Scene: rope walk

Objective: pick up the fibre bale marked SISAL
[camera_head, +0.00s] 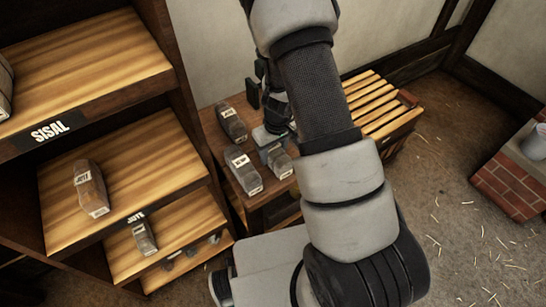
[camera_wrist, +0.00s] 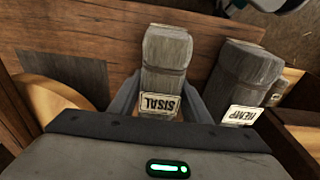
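The SISAL bale (camera_wrist: 163,65) is a grey-brown block with a white label, upside down in the wrist view. My gripper (camera_wrist: 162,92) has one finger on each side of it. No clear gap shows between fingers and bale, but I cannot tell whether they press on it. In the head view my gripper (camera_head: 272,135) is low over the side table, just behind a grey bale (camera_head: 278,161) that appears to be the same one. Its label is too small to read there.
The HEMP bale (camera_wrist: 246,75) stands close to the right in the wrist view. The wooden table (camera_head: 262,199) also holds another bale (camera_head: 231,122). A shelf unit (camera_head: 115,165) stands left, with a jute bale (camera_head: 90,190). A slatted bench (camera_head: 375,100) is behind my arm.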

